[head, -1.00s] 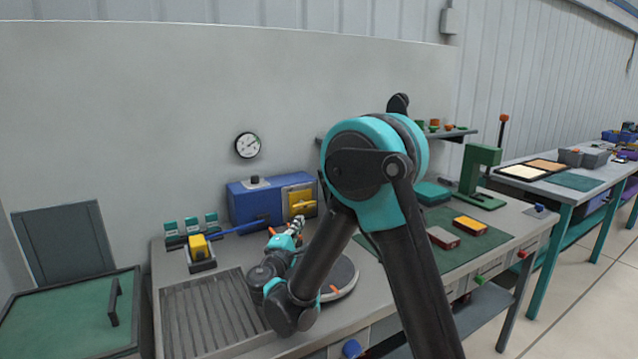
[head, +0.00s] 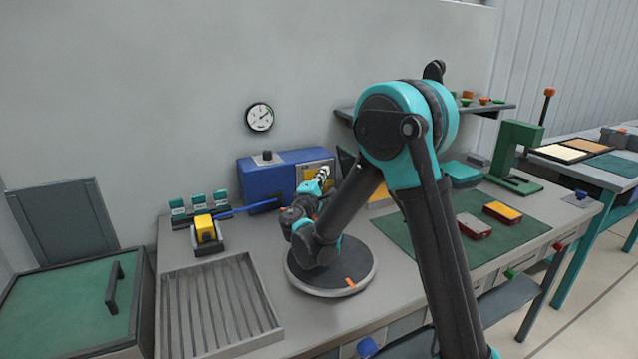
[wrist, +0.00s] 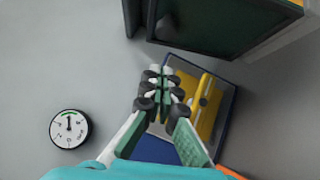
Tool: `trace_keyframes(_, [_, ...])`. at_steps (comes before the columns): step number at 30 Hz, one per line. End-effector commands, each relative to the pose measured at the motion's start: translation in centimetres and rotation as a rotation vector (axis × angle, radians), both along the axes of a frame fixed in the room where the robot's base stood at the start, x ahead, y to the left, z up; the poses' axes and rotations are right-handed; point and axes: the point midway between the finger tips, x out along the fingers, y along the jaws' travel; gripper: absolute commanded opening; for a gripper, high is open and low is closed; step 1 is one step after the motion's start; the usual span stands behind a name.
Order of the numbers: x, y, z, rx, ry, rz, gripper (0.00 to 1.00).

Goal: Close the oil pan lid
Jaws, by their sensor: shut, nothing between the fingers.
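A green-topped box (head: 55,305) with a black handle (head: 113,287) stands at the lower left, and a grey panel (head: 62,222) stands upright behind it. I cannot tell for sure which of these is the oil pan lid. My gripper (head: 322,178) is far to the right of them, raised in front of the blue box (head: 262,180) with a yellow panel. In the wrist view my gripper's fingertips (wrist: 163,85) are together and empty. The yellow panel (wrist: 205,108) lies behind them, partly hidden; contact cannot be told.
A ribbed grey tray (head: 215,305) and a yellow block in a holder (head: 205,230) lie between the green-topped box and a round black disc (head: 335,275). My arm passes above the disc. A gauge (head: 260,117) hangs on the wall; a shelf (head: 440,110) juts out to the right.

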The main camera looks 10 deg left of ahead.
Motion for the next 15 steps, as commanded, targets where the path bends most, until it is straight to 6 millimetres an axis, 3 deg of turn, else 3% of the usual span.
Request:
trace_keyframes(2, [1.5, -0.4, 0.3, 0.0, 0.001, -0.002, 0.0])
trace_keyframes(6, [2.5, -2.1, 0.8, 0.0, 0.001, -0.002, 0.0])
trace_keyframes(15, [3.4, -3.4, 1.3, 0.0, 0.0, 0.0, 0.0])
